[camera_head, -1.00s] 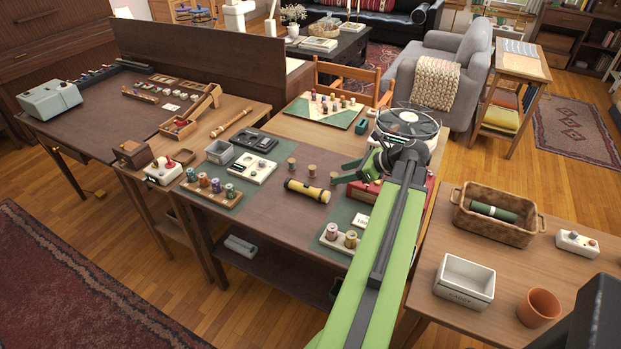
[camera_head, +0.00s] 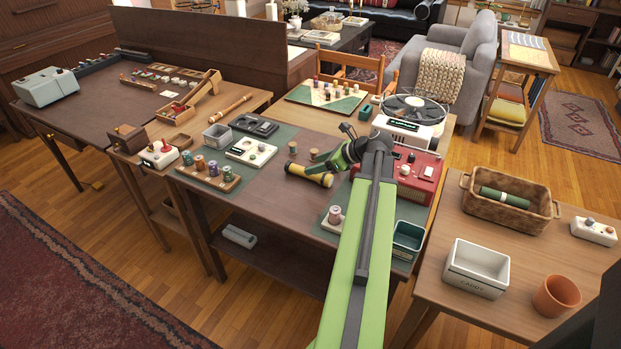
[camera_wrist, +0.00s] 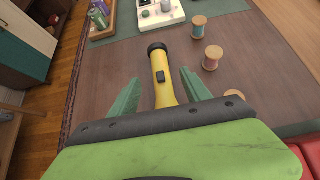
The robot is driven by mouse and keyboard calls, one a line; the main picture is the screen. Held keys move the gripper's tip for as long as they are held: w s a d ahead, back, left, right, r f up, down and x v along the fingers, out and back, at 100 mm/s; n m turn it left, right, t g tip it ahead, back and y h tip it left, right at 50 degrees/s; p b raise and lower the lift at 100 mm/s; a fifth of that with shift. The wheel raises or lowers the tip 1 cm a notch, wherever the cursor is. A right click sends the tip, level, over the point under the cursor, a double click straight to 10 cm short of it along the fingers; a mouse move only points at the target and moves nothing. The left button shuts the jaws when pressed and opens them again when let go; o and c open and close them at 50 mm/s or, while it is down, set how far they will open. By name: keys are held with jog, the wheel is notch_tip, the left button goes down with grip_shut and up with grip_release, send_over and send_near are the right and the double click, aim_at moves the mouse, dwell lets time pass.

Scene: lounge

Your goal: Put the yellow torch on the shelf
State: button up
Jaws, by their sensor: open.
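The yellow torch (camera_head: 323,181) lies on the dark tabletop, partly covered by my gripper. In the wrist view the torch (camera_wrist: 160,66) points away from me, its black end farthest. My gripper (camera_head: 318,166) is over the torch. In the wrist view its open green jaws (camera_wrist: 160,82) stand on either side of the torch, with a gap visible on each side. The torch's near end is hidden behind my gripper. A low shelf (camera_head: 285,265) runs under the same table; I cannot tell whether it is the task's shelf.
Thread spools (camera_wrist: 213,57) stand right of the torch. A spool tray (camera_head: 208,174) and white device (camera_head: 251,152) lie left. A grey object (camera_head: 239,236) occupies the low shelf's left part.

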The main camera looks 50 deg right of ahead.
jog(key=b+x, duration=0.1)
jog(key=x, duration=0.1)
jog(key=b+x, duration=0.1)
jog(key=x, duration=0.1)
jog(key=shift+f+b, duration=0.3)
jog(key=shift+f, duration=0.2)
jog(key=shift+r, duration=0.15)
grip_shut()
